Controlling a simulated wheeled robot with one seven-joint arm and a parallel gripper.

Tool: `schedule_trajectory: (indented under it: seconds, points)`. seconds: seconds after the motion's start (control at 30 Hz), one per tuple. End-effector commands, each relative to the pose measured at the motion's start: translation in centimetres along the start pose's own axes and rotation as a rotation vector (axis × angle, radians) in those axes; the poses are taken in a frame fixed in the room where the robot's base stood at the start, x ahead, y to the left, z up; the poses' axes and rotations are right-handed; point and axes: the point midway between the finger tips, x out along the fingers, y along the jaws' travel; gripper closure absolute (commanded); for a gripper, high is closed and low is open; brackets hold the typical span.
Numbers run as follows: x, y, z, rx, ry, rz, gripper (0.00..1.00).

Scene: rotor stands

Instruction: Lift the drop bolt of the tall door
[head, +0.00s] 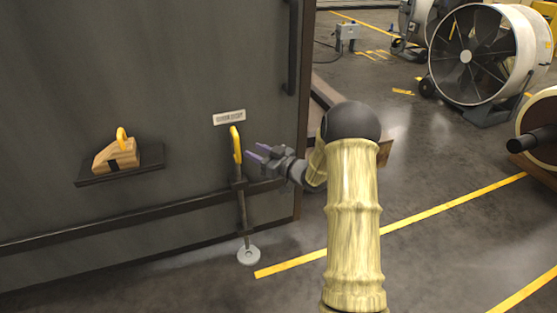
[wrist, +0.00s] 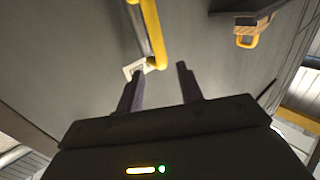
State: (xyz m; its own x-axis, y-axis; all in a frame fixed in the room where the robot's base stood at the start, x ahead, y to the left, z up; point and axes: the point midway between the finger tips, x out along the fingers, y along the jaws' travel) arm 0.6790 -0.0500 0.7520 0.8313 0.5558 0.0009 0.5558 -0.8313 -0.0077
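The tall dark grey door (head: 70,80) fills the left of the head view. Its drop bolt has a yellow handle (head: 236,145) on top of a dark vertical rod (head: 243,210), whose lower end meets a round light floor plate (head: 248,256). My gripper (head: 254,155) is just right of the handle, with its purplish fingers pointing left toward it. Whether a finger touches the handle cannot be told.
A small label (head: 229,117) is on the door above the handle. A wooden block with a yellow loop (head: 117,155) sits on a small door shelf left of the bolt. A dark vertical door pull (head: 293,48) is above. Large fans (head: 483,55) stand at the right, with open floor before them.

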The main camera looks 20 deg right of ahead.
Motion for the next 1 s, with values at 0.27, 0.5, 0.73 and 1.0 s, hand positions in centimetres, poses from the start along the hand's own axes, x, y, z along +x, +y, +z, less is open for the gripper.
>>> schedule_trajectory:
  seconds: [0.27, 0.5, 0.73, 1.0]
  points:
    - [-5.7, 0.1, -0.2, 0.0, 0.0, 0.004, 0.63]
    - [-8.3, 0.0, -0.1, -0.001, 0.0, 0.0, 0.63]
    - [-8.5, 0.0, 0.0, -0.002, 0.001, -0.001, 0.63]
    - [-8.5, 0.0, -0.1, -0.002, -0.001, 0.001, 0.63]
